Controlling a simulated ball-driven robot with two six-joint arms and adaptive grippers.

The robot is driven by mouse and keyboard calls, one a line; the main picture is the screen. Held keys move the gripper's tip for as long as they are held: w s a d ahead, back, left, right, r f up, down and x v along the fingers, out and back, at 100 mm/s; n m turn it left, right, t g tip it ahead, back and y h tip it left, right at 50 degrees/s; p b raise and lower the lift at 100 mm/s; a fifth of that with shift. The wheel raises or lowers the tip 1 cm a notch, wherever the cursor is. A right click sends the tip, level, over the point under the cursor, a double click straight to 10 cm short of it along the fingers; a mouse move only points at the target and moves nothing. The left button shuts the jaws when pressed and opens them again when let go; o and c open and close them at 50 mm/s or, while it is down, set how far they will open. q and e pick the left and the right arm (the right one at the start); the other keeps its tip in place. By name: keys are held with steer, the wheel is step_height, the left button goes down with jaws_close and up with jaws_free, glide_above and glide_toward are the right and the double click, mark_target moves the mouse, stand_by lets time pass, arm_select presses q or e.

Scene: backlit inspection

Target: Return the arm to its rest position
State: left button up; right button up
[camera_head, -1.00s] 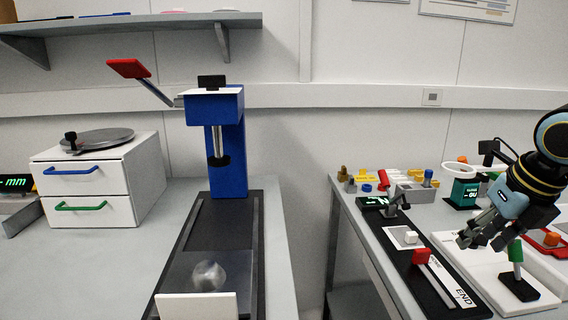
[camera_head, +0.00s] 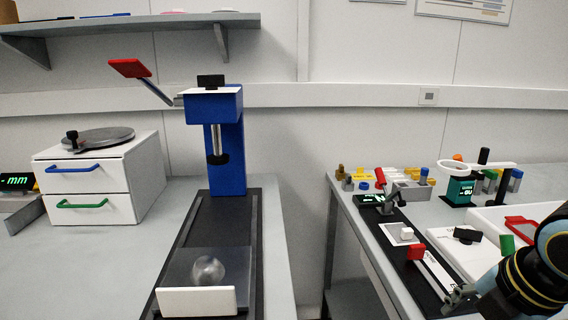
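My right arm comes in at the lower right, and its gripper (camera_head: 458,299) is low over the right bench, by the near end of the black strip with the red slider block (camera_head: 416,253). The fingers are small and partly behind the wrist, so I cannot tell whether they are open or shut. No held object shows. My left gripper is out of view.
A blue press (camera_head: 228,150) with a red-tipped lever stands on the left bench, a metallic ball (camera_head: 208,270) before it. A white drawer unit (camera_head: 98,180) is further left. A gap separates the benches. Small parts and a ring stand (camera_head: 460,190) crowd the right bench.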

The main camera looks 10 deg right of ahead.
steer(key=s+a+f+m, duration=0.1)
steer(key=s+a+m, duration=0.4)
steer(key=s+m, duration=1.05)
step_height(320, 180, down, 33)
steer(key=d+m+g+b, duration=0.2)
steer(key=d+m+b, duration=0.1)
steer(key=m+b, duration=0.1)
steer(key=s+f+g+b, duration=0.1)
steer(key=s+f+b, duration=0.1)
steer(key=s+f, duration=1.3)
steer(key=shift+s+d+f+h, duration=0.2)
steer(key=shift+s+f+h, duration=0.1)
steer(key=shift+s, duration=0.7)
